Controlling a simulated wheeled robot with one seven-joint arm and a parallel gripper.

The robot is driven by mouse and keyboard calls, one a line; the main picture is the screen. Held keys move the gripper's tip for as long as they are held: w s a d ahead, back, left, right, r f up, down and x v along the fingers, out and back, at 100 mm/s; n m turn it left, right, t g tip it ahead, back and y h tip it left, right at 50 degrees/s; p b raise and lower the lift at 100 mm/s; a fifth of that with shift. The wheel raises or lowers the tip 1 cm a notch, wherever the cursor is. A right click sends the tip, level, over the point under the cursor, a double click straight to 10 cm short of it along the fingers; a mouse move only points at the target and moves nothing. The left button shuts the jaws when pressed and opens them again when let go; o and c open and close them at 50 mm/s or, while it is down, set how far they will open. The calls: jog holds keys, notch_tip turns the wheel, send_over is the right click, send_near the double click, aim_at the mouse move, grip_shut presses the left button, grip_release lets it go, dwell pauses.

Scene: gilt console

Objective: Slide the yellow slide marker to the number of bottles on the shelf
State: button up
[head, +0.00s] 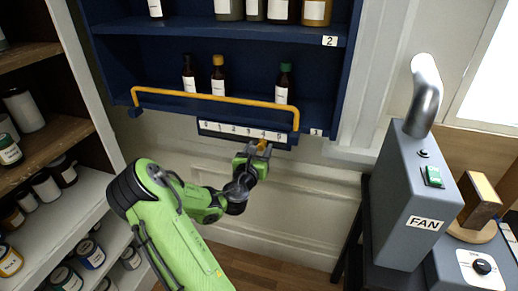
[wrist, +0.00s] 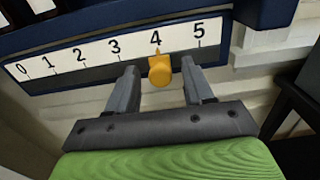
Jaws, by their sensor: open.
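The yellow slide marker (wrist: 160,70) is a knob with a pointer on the number scale (wrist: 85,61), which runs from 0 to 5. Its pointer is at 4. The marker is small in the head view (head: 262,145). My gripper (wrist: 159,72) is open, one finger on each side of the marker, with gaps visible. In the head view my gripper (head: 257,152) is just below the scale's right end. Three bottles stand on the lower blue shelf (head: 150,105): a dark one (head: 189,75), a yellow-capped one (head: 218,77) and a green-capped one (head: 285,84).
A yellow rail (head: 215,97) crosses the lower shelf's front. The upper shelf (head: 200,29), tagged 2, holds several bottles, cut off at the top. A grey FAN box (head: 410,190) stands at the right. A white rack of jars (head: 60,220) is at the left.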

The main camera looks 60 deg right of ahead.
aim_at(249, 139)
grip_shut()
jog(key=w, duration=0.1)
jog(key=w+p, duration=0.1)
jog(key=w, duration=0.1)
jog(key=w+p, duration=0.1)
jog(key=shift+w+a+r, duration=0.2)
jog(key=shift+a, duration=0.15)
jog(key=shift+w+f, duration=0.15)
jog(key=shift+w, duration=0.2)
jog(key=shift+s, duration=0.1)
grip_release()
